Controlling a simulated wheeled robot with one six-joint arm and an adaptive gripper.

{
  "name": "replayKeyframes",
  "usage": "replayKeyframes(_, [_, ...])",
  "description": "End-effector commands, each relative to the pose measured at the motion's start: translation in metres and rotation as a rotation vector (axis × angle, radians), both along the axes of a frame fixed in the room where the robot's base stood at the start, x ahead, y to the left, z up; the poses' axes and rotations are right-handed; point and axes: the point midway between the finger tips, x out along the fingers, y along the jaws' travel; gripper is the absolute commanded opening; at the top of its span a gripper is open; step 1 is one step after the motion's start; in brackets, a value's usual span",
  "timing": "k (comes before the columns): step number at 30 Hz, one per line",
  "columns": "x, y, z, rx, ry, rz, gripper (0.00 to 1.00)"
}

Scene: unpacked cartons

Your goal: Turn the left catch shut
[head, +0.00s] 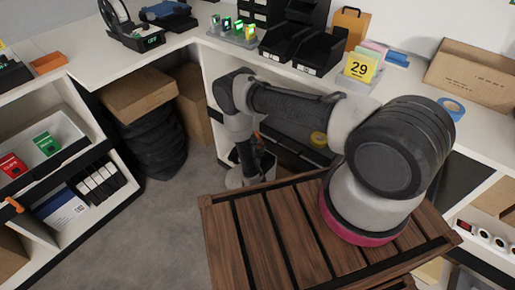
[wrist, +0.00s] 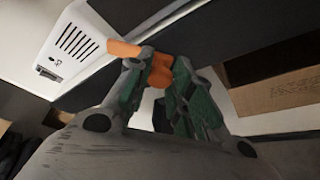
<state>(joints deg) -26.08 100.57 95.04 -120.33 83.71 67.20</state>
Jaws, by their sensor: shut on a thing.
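In the wrist view, an orange catch (wrist: 122,48) runs from the left into the space between the fingers of my gripper (wrist: 163,66). The two green-padded fingers close on its rounded middle part. Its far end and its mounting are partly hidden by the fingers, so its exact turn cannot be told. In the head view my arm reaches left and then down behind the wooden crate. The gripper and the catch are not clearly seen there.
A white vented panel (wrist: 75,45) lies left of the catch, and a carton (wrist: 280,100) stands right. In the head view a slatted wooden crate (head: 246,225) fills the front. Shelving (head: 60,205) stands left, with grey floor (head: 150,215) open between.

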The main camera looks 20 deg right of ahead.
Motion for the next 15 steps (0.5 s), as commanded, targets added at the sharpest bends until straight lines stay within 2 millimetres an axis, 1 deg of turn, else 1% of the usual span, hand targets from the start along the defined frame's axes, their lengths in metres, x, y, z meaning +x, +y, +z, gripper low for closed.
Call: replayKeyframes(15, [-0.0026,-0.0028,-0.0041,0.267,-0.372,-0.003,0.0])
